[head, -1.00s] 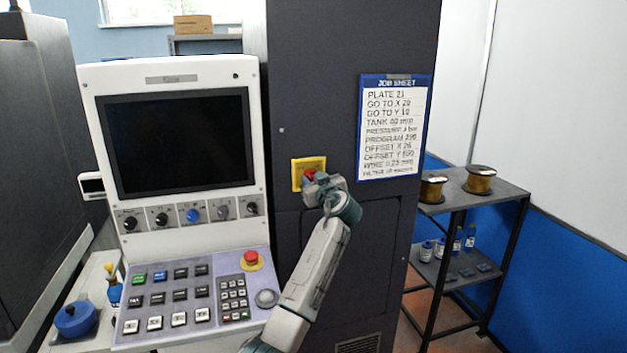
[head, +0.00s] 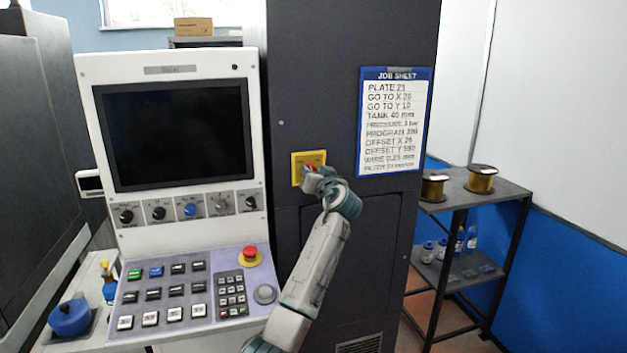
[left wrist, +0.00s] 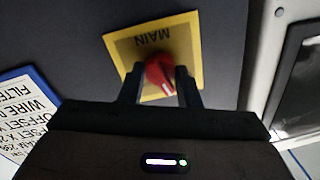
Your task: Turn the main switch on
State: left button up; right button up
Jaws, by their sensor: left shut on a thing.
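The main switch is a red rotary knob (left wrist: 160,72) on a yellow plate marked MAIN (left wrist: 122,48), on the dark cabinet front. In the head view the yellow plate (head: 297,160) shows, with the knob mostly hidden behind my left gripper (head: 313,175). In the left wrist view my left gripper (left wrist: 160,92) has one finger on each side of the knob and is shut on it. A white mark on the knob points down and slightly right in that view. My right gripper is in no view.
A white control console (head: 160,235) with a dark screen (head: 172,135) stands left of the switch; its red emergency button (head: 249,254) is near my left arm. A job sheet (head: 392,122) hangs right of the switch. A shelf (head: 455,200) with wire spools stands further right.

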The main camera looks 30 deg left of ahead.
pick_arm(q)
jog(key=shift+s+m+t+p, duration=0.2)
jog(key=shift+m+p, duration=0.45)
jog(key=shift+m, duration=2.55)
jog(key=shift+w+m+t+p, duration=0.1)
jog(key=shift+m+t+p, duration=0.35)
jog(key=shift+m, duration=2.75)
jog(key=shift+f, duration=0.1)
jog(key=o, duration=1)
jog(key=shift+c, duration=0.2)
